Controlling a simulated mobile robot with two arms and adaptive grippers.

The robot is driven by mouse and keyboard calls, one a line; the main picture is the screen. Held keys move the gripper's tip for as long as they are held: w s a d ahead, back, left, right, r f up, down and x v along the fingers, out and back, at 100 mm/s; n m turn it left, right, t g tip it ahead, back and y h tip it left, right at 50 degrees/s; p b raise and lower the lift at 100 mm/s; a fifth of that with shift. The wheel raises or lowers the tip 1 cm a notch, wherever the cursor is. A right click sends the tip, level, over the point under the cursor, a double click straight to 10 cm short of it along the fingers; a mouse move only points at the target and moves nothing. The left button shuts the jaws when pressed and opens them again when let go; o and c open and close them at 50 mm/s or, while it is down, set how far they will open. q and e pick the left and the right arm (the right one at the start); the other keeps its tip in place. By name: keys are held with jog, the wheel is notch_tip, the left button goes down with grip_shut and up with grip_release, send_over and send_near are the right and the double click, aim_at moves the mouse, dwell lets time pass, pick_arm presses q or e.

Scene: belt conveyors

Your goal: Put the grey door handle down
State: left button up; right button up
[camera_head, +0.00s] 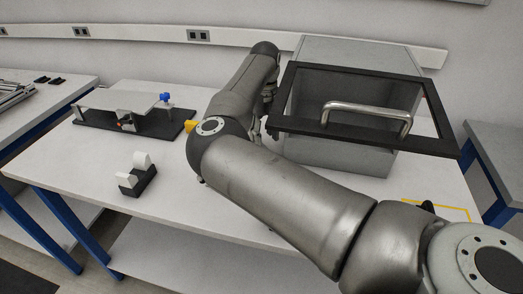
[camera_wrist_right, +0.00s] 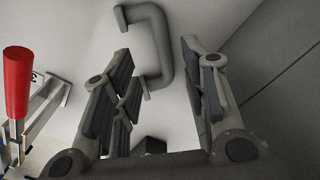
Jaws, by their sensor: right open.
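A grey U-shaped door handle (camera_wrist_right: 162,42) shows in the right wrist view against the white tabletop, between and just beyond my finger ends. My right gripper (camera_wrist_right: 158,58) is open, its fingers apart on either side of the handle's lower part. I cannot tell whether a finger touches it. In the head view my right gripper (camera_head: 265,118) hangs beside the left side of the grey box (camera_head: 345,158), partly hidden by my arm. The loose handle is hidden there. My left gripper is not in view.
The box has a black frame (camera_head: 285,122) and a shiny bar handle (camera_head: 370,107). A black-based fixture (camera_head: 100,120) and a small black-and-white block (camera_head: 138,180) sit left on the white table (camera_head: 85,170). A red-handled clamp (camera_wrist_right: 17,85) stands left in the wrist view.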

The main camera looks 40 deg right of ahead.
jog(key=f, duration=0.4)
jog(key=shift+d+f+p, duration=0.2)
jog(key=shift+f+p, duration=0.1)
jog(key=shift+f, duration=0.05)
grip_shut()
